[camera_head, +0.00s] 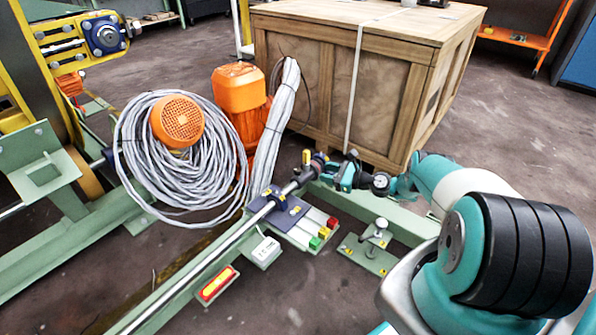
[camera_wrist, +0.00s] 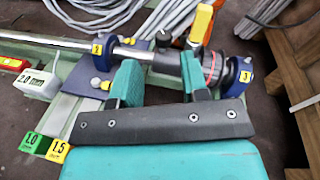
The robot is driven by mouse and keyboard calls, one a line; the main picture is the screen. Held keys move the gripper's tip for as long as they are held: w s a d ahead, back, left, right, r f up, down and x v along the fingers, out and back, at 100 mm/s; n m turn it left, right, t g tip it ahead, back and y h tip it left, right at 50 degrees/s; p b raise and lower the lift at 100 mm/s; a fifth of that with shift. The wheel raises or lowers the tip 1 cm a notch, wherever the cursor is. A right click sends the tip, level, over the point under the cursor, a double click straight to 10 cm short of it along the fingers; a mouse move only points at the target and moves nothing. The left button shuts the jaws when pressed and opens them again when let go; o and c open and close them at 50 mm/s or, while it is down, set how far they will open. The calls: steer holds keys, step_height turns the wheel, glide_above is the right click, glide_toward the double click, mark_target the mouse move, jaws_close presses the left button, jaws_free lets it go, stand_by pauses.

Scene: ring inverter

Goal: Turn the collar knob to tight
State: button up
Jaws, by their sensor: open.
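A dark collar (camera_wrist: 212,66) with red marks sits on the steel rod (camera_wrist: 140,52), beside a blue ring labelled 3 (camera_wrist: 236,76). In the head view my gripper (camera_head: 338,174) is at the rod's far end, close to the dark collar (camera_head: 318,160).
A blue block labelled 2 (camera_wrist: 98,46) holds the rod to the left. Green 1.0 (camera_wrist: 34,142) and yellow 1.5 (camera_wrist: 58,150) blocks lie at lower left, a white 2.0 block (camera_wrist: 38,84) above them. Cable coils (camera_head: 140,170) and a wooden crate (camera_head: 385,85) stand behind.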

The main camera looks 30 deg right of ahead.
steer(key=s+d+f+m+t+h, duration=0.1)
steer(key=s+f+m+t+h, duration=0.1)
steer(key=s+f+m, duration=0.25)
steer(key=b, duration=1.9)
glide_toward(298, 170)
steer(key=w+f, duration=0.1)
steer(key=w, duration=0.1)
steer(key=b+x, duration=0.1)
steer(key=x, duration=0.1)
steer(key=b+x, duration=0.1)
steer(key=x, duration=0.2)
steer(key=b+x, duration=0.1)
steer(key=x, duration=0.1)
steer(key=shift+w+a+b, duration=0.1)
steer(key=shift+a+b, duration=0.25)
steer(key=shift+w+a+r, duration=0.15)
steer(key=shift+w+r, duration=0.05)
steer(key=shift+w, duration=0.25)
steer(key=c, duration=0.6)
